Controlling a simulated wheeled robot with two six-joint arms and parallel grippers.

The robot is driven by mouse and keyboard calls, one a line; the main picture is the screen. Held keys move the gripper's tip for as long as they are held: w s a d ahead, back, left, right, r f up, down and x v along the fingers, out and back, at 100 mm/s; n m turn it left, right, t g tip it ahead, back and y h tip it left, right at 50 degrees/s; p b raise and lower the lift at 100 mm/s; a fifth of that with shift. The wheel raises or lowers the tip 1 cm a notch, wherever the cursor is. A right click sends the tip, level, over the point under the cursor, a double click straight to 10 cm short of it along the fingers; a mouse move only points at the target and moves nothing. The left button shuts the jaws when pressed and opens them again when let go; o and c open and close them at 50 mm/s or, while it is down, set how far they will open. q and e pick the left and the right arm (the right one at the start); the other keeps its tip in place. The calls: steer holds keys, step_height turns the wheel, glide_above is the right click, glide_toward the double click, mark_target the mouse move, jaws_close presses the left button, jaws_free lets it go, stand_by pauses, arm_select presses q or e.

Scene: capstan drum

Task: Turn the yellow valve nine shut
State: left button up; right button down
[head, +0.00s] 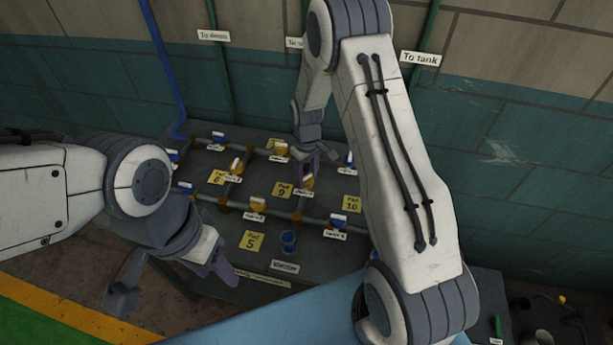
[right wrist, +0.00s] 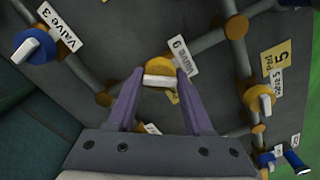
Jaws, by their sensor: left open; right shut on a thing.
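The yellow valve nine (head: 308,183) is on the pipework of the dark panel, below and right of its Pad 9 sign. In the right wrist view, its round yellow body (right wrist: 160,66) and white handle (right wrist: 160,82) show beside the Valve 9 label (right wrist: 184,61). My right gripper (right wrist: 158,78) has its purple fingers on either side of the white handle and is shut on it. In the head view, the right gripper (head: 312,160) reaches the valve from above. My left gripper (head: 172,284) is open and empty, in front of the panel's left side.
Other yellow valves (head: 256,205) and blue valves (head: 338,219) sit close by on the pipes (head: 290,215). A dark blue cup-like object (head: 288,241) stands near the panel's front. A wall with pipes is behind. My right arm hides part of the panel's right side.

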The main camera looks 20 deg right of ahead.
mark_target(307, 176)
steer(key=m+b, duration=0.1)
steer(key=m, duration=0.4)
steer(key=shift+w+m, duration=0.1)
steer(key=shift+m, duration=0.2)
steer(key=m, duration=0.5)
steer(key=shift+r, duration=0.1)
steer(key=shift+b, duration=0.3)
steer(key=shift+c, duration=1.4)
jaws_free()
step_height(307, 176, up, 10)
steer(key=b, duration=0.2)
steer(key=shift+r, duration=0.2)
